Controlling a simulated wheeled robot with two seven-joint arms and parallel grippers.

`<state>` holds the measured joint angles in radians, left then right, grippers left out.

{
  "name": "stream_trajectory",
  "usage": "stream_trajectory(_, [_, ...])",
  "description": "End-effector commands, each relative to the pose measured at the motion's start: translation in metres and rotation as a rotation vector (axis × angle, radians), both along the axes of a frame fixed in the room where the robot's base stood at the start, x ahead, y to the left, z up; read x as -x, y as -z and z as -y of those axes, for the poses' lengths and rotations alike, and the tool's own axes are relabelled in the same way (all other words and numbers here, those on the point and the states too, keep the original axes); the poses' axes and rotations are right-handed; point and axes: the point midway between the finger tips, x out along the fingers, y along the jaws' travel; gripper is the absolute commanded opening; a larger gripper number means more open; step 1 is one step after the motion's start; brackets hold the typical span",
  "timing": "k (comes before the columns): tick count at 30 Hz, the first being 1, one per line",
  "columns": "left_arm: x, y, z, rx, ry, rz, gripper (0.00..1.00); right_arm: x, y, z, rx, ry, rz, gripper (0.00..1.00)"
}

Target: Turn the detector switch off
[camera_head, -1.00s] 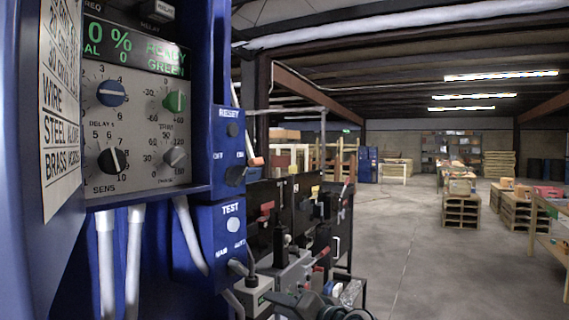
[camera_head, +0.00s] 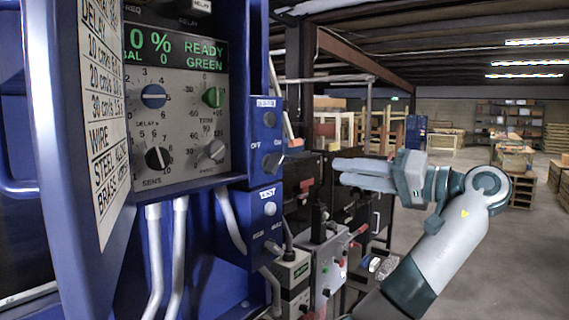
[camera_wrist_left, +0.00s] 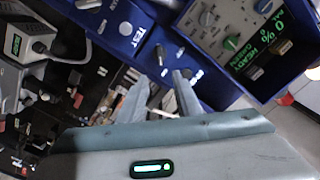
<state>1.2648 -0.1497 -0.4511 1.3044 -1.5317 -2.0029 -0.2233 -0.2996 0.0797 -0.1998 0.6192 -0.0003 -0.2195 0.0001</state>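The detector switch is a black knob (camera_head: 273,162) on the upper blue box (camera_head: 264,115), with OFF marked at its left. Its handle seems to slant up to the right, away from OFF. In the left wrist view the knob (camera_wrist_left: 160,55) shows just beyond the fingertips. My left gripper (camera_head: 337,172) is right of the box in the head view, fingers pointing left, apart from the knob. In the left wrist view the gripper (camera_wrist_left: 162,80) is open with nothing between its fingers. My right gripper is not in view.
Below is the blue TEST box (camera_head: 265,215) with its own knob. The grey control panel (camera_head: 180,125) reads 0%, READY, GREEN. A blue cabinet door (camera_head: 75,180) stands at left. Small control boxes (camera_head: 325,265) sit lower down. Open floor lies at right.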

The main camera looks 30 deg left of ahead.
Motion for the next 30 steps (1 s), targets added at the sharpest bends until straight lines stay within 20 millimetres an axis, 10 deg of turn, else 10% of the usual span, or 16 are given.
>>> stream_trajectory(11, [-0.002, -0.002, -0.025, 0.0, -0.001, -0.001, 0.31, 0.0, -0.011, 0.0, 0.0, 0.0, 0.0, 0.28])
stream_trajectory(30, [-0.01, -0.003, -0.135, -0.002, -0.003, -0.002, 0.31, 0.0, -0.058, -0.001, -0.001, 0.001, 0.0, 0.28])
